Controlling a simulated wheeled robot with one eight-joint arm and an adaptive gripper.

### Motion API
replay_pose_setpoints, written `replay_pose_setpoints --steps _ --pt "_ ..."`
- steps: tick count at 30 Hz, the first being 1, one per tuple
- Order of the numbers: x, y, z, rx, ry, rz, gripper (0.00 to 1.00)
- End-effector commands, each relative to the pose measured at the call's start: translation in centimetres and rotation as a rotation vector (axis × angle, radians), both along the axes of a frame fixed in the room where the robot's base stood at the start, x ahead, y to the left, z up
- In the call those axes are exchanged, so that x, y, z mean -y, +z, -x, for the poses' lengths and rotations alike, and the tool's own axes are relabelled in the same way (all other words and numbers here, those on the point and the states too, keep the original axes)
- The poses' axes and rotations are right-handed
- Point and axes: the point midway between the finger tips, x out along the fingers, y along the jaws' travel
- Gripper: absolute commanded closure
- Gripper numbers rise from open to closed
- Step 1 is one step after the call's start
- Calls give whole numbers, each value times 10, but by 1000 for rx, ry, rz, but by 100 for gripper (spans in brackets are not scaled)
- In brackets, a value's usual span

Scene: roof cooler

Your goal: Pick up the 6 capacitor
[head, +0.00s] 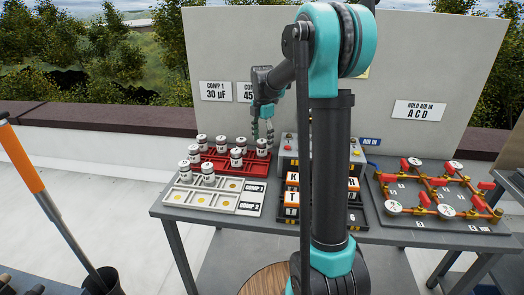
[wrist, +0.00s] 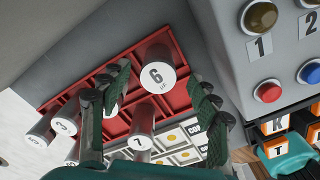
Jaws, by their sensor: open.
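The 6 capacitor (wrist: 156,76) is a white-topped cylinder marked 6 µF, standing in the red tray (wrist: 86,86) in the wrist view. In the head view the capacitor nearest my gripper at the tray's right end (head: 262,147) appears to be it. My gripper (wrist: 162,80) is open, with a dark green-padded finger on each side of the 6 capacitor in the picture. In the head view my gripper (head: 262,132) points down above the tray's right end. I cannot tell how far the fingertips are above the capacitor.
The 7 capacitor (wrist: 140,142) and 3 capacitor (wrist: 65,126) stand nearby; another is partly hidden by the left finger. A grey box with a red button (wrist: 268,92) stands close right. White trays (head: 215,198) lie in front. A pipe board (head: 440,190) is at right.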

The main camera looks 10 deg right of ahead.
Motion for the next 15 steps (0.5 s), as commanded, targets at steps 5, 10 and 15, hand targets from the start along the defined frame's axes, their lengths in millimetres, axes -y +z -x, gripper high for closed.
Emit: replay_pose_setpoints --steps 5,10,15 --pt "-2 -26 -2 0 0 0 38" --pt "-1 -44 -1 0 0 0 38" --pt "-1 -47 -1 0 0 0 38"
